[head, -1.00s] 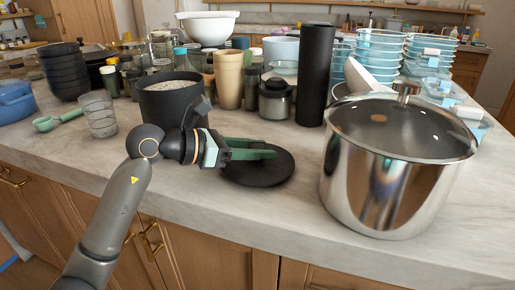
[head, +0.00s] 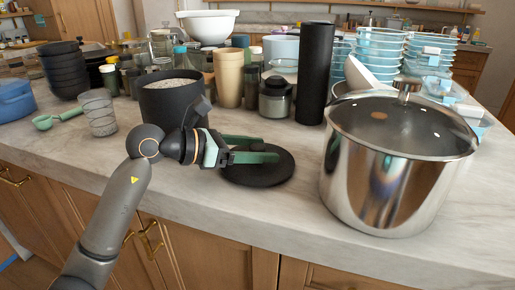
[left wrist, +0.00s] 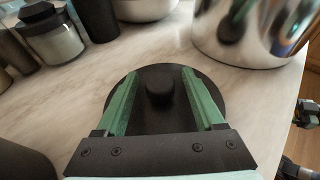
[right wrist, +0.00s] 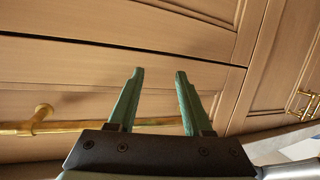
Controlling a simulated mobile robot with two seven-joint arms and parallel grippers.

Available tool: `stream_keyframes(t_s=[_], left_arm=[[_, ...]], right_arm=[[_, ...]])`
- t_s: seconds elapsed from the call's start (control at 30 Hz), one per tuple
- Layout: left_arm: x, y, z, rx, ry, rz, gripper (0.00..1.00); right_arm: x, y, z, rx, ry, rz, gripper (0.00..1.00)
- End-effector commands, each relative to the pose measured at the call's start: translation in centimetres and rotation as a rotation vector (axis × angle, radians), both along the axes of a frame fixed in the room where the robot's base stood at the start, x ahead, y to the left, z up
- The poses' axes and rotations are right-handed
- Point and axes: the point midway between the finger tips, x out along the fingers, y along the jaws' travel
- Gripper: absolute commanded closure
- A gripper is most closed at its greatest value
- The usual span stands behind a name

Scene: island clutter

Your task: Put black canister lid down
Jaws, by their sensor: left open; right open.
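The black canister lid (head: 262,172) lies flat on the marble counter, a round disc with a knob in its middle. In the left wrist view the lid (left wrist: 160,125) lies under my left gripper (left wrist: 156,90), with its knob (left wrist: 159,92) between the two green fingers and a gap on each side. In the head view my left gripper (head: 268,150) is open over the lid. The black canister (head: 172,108) stands open behind my left wrist, filled with a pale, grainy content. My right gripper (right wrist: 158,75) is open and empty in front of wooden cabinet doors.
A large steel pot with a glass lid (head: 392,180) stands right of the canister lid. A tall black cylinder (head: 313,75), a dark-lidded jar (head: 275,98) and tan cups (head: 229,80) stand behind. The front strip of the counter (head: 270,215) is clear.

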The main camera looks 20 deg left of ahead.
Motion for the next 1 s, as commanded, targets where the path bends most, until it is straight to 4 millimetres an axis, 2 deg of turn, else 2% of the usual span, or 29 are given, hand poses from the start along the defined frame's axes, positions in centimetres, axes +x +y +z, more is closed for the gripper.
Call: stream_keyframes(t_s=[0.27, 0.4, 0.7, 0.9, 1.0], left_arm=[[0.0, 0.0, 0.3, 0.0, 0.0, 0.0, 0.3], [0.0, 0.0, 1.0, -0.001, -0.001, 0.0, 0.3], [-4.7, 5.3, 2.7, 0.004, 0.001, 0.004, 0.3], [-6.8, 7.6, 3.7, 0.002, 0.001, 0.003, 0.3], [-7.4, 8.2, 4.0, 0.002, 0.001, 0.002, 0.3]], right_arm=[[-0.1, 0.0, -0.2, 0.003, 0.02, -0.004, 0.5], [-1.8, 0.2, -3.6, 0.007, 0.157, -0.014, 0.5], [-1.5, 0.1, -3.5, 0.004, 0.145, -0.012, 0.5], [-1.0, 0.1, -2.5, 0.004, 0.1, -0.01, 0.5], [-0.8, 0.1, -2.0, 0.003, 0.085, -0.009, 0.5]])
